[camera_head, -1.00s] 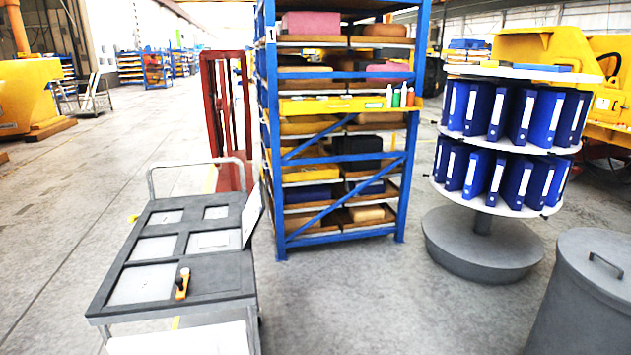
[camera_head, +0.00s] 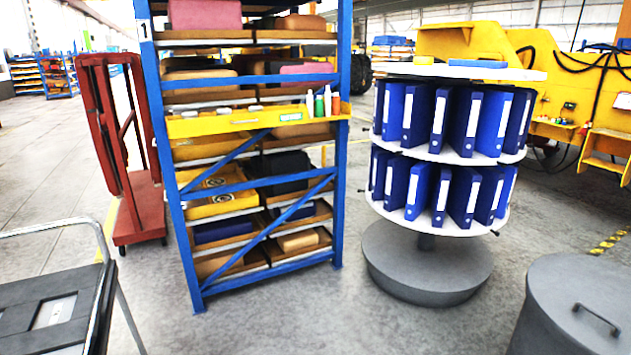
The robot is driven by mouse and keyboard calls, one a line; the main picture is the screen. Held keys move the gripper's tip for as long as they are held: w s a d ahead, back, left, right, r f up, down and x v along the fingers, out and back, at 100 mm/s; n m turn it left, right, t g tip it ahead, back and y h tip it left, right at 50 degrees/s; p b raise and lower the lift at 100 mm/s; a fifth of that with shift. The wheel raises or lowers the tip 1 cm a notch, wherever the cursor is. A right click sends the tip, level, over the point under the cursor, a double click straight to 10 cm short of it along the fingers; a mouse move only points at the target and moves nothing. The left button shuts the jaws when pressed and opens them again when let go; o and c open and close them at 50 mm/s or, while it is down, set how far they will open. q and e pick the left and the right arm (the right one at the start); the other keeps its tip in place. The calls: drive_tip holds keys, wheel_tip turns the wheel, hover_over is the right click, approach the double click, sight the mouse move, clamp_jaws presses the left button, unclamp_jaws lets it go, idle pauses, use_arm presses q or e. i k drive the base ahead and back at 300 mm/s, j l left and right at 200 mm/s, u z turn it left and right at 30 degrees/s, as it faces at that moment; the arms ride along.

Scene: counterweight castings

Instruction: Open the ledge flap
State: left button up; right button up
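A yellow ledge (camera_head: 222,124) runs across the front of the blue shelf rack (camera_head: 341,190) at about mid height. Small bottles (camera_head: 319,104), green and white, stand at its right end, and a few small pale round items lie along its top. Neither of my grippers is in view.
A grey cart (camera_head: 52,312) stands at the lower left. A red trolley frame (camera_head: 140,210) is left of the rack. A round stand (camera_head: 428,262) with blue binders is right of it, and a grey lidded bin (camera_head: 575,300) is lower right. Floor before the rack is clear.

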sight(205, 125)
drive_tip(key=i, duration=0.8)
drive_tip(key=i+l+u, duration=0.15)
drive_tip(key=i, duration=0.7)
